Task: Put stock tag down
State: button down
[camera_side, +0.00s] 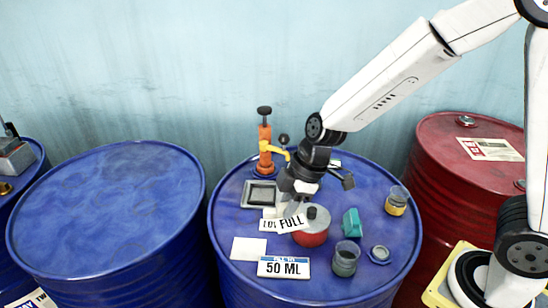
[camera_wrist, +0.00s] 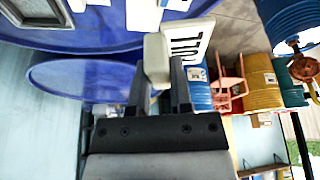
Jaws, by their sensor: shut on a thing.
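My gripper (camera_side: 290,206) is shut on the stock tag, a white plate reading FULL (camera_side: 292,223), above the middle blue drum. In the wrist view my fingers (camera_wrist: 158,80) close on the tag's pale block, and its FULL face (camera_wrist: 190,42) shows upside-tilted beyond them. In the side view another white label starting with LO (camera_side: 268,225) shows just left of the FULL plate, partly hidden by it. I cannot tell whether the tag touches anything below. A blank white card (camera_side: 249,248) lies flat on the drum top to the lower left.
The blue drum top (camera_side: 375,215) also carries a 50 ML sign (camera_side: 284,267), a red pot (camera_side: 312,237), a teal block (camera_side: 351,223), a glass jar (camera_side: 345,259), an amber jar (camera_side: 397,201), a grey square tray (camera_side: 261,194) and an orange pump (camera_side: 265,146).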

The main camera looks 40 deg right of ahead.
jog(key=s+n, duration=0.1)
jog(key=s+a+n+g, duration=0.1)
jog(key=s+n, duration=0.1)
jog(key=s+n+g, duration=0.1)
jog(key=s+n, duration=0.1)
jog(key=shift+a+r+y, duration=0.25)
jog(key=shift+y, duration=0.05)
send_over(240, 248)
jog(key=d, duration=0.2)
jog(key=shift+s+a+f, duration=0.1)
jog(key=shift+f, duration=2.25)
jog(key=shift+s+a+f, duration=0.1)
jog(key=shift+f, duration=2.25)
jog(key=shift+w+f, duration=0.2)
jog(key=shift+f, duration=0.05)
jog(key=shift+a+f, duration=0.1)
jog(key=shift+f, duration=1.45)
jog(key=shift+f, duration=0.1)
